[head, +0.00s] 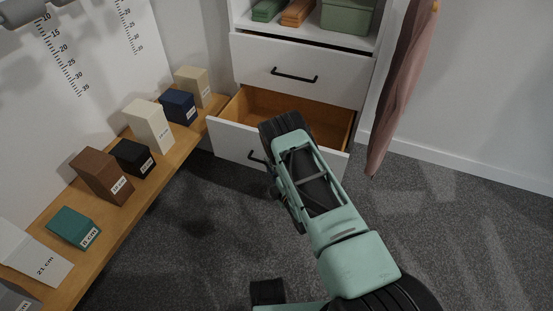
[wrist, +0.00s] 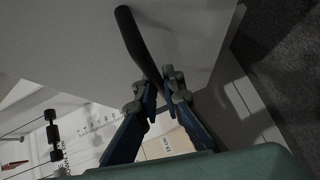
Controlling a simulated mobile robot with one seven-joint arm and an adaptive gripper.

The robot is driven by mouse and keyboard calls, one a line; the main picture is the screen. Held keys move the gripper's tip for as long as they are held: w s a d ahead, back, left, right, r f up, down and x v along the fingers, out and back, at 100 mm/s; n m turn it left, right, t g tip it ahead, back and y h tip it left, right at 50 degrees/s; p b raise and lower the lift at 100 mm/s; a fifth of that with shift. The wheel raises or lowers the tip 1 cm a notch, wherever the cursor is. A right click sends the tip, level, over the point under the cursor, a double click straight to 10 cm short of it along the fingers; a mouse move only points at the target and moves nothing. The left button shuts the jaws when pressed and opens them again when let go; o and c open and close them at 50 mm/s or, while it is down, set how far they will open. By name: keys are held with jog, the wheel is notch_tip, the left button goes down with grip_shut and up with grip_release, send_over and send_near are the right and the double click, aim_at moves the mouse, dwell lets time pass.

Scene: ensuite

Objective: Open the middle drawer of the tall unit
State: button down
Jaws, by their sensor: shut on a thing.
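The tall white unit (head: 303,55) stands at the top middle of the head view, with one shut drawer (head: 250,58) above a drawer that is pulled out. The open drawer (head: 230,140) has a white front and an empty-looking wooden inside, partly hidden by my arm. Its black bar handle (head: 255,158) is on the front, beside my gripper (head: 268,170). In the wrist view my gripper (wrist: 163,90) is shut on the handle (wrist: 135,38), which runs up between the fingertips. Whether another drawer lies below cannot be seen.
A wooden bench (head: 150,185) with several labelled blocks runs along the left wall, close to the open drawer's left corner. A pink cloth (head: 400,85) hangs right of the unit. The grey carpet (head: 450,220) is clear at the right.

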jog(key=shift+s+a+p, duration=0.1)
jog(key=shift+s+a, duration=0.2)
jog(key=shift+s, duration=0.4)
jog(key=shift+s+a+p, duration=0.15)
jog(key=shift+s+a, duration=0.15)
jog(key=shift+s, duration=0.4)
jog(key=shift+s+a+p, duration=0.1)
jog(key=shift+s+a, duration=0.2)
jog(key=shift+s, duration=0.4)
jog(key=c, duration=2.1)
grip_release()
jog(key=v, duration=0.7)
jog(key=shift+s+d+r, duration=0.1)
jog(key=shift+s, duration=0.15)
